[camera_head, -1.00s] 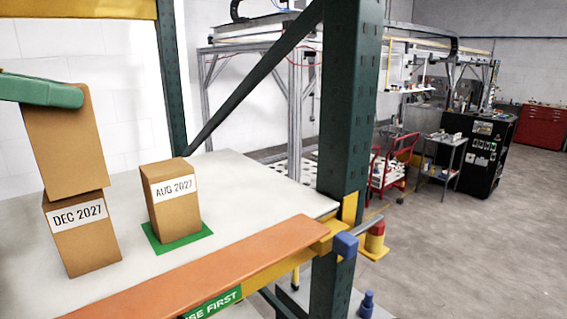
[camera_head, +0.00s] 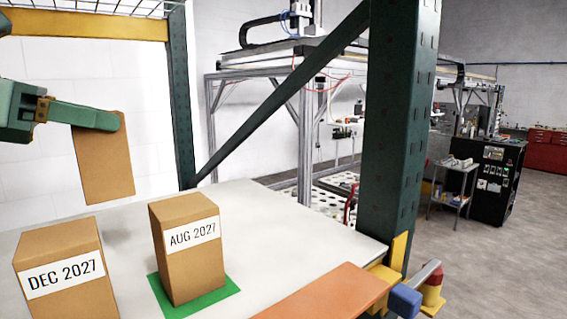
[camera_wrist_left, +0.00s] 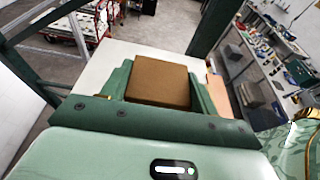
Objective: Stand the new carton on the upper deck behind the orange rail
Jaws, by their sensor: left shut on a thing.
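My left gripper (camera_head: 98,118) comes in from the left, shut on a plain brown carton (camera_head: 104,165). It holds the carton upright, slightly tilted, in the air above the white upper deck (camera_head: 262,214). The held carton's top also shows between the fingers in the left wrist view (camera_wrist_left: 158,82). The orange rail (camera_head: 328,296) runs along the deck's front edge. A carton labelled AUG 2027 (camera_head: 188,262) stands on a green mat (camera_head: 222,292) on the deck. A carton labelled DEC 2027 (camera_head: 66,290) stands to its left. My right gripper is not in view.
A dark green upright post (camera_head: 400,130) stands at the deck's right front corner, with a diagonal brace (camera_head: 285,88) behind. A yellow beam (camera_head: 80,25) crosses above. The deck behind and right of the AUG carton is bare.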

